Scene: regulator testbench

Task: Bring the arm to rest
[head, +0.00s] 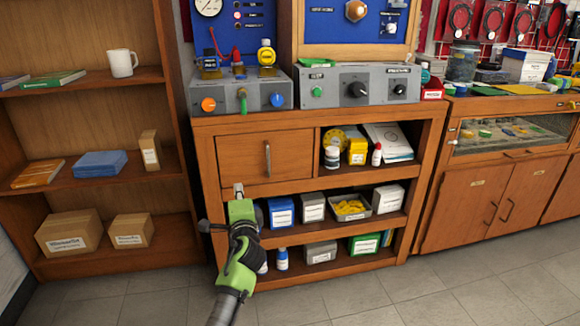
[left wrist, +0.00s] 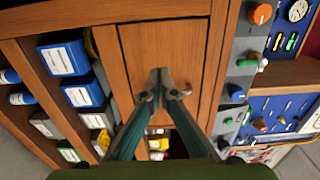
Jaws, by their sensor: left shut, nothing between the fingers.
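My left gripper (head: 239,190) is in front of the wooden testbench cabinet (head: 222,120), just below its closed drawer (head: 240,157) in the head view. Its fingers are shut with nothing between them. In the left wrist view the gripper (left wrist: 161,82) points at the drawer's wooden front (left wrist: 185,52), and its fingertips meet. I cannot tell how far the tips are from the wood. My left arm comes up from the bottom of the head view. My right gripper is in neither view.
Grey control boxes (head: 360,86) with knobs stand on the cabinet top. Open shelves beside and below the drawer hold boxes and bottles. A bookcase (head: 100,180) stands to the left and a display cabinet (head: 510,180) to the right. The tiled floor (head: 420,290) in front is clear.

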